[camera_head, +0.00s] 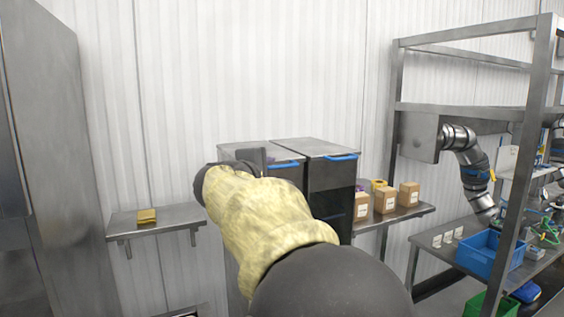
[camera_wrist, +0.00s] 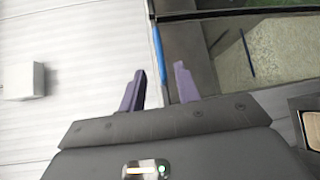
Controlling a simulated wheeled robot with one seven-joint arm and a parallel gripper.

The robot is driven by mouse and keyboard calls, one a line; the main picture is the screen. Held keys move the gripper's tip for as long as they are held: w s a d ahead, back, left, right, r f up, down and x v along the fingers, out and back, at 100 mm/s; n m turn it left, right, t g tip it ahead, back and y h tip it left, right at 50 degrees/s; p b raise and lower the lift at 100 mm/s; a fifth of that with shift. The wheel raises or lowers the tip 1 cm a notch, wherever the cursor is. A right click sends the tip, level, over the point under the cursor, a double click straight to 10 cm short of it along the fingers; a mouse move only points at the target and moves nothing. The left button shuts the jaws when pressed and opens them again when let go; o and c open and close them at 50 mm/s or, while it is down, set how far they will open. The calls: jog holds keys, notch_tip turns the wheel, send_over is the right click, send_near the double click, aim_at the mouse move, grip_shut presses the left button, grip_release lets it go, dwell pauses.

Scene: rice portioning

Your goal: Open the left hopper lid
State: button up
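Two tall dark hoppers stand side by side in the head view. The left hopper lid (camera_head: 240,148) lies flat and shut, with a blue handle (camera_head: 290,163) along its front edge. The right hopper lid (camera_head: 315,147) is also shut and has its own blue handle (camera_head: 341,157). My gripper (camera_wrist: 160,80) is at the left hopper's front, largely hidden behind my arm in the head view. In the wrist view its two fingers are apart, with a blue handle strip (camera_wrist: 158,50) running between and just beyond them. Whether they touch it is unclear.
A small wall shelf (camera_head: 180,217) at left holds a folded yellow cloth (camera_head: 147,216). Right of the hoppers, a shelf carries several cardboard boxes (camera_head: 385,199). Farther right are a metal rack (camera_head: 400,75), another robot arm (camera_head: 470,165) and a blue bin (camera_head: 488,253).

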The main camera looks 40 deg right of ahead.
aim_at(280, 167)
jog(key=p+x, duration=0.3)
jog(key=x, duration=0.7)
jog(key=shift+w+d, duration=0.1)
jog(key=shift+f, duration=0.15)
grip_shut()
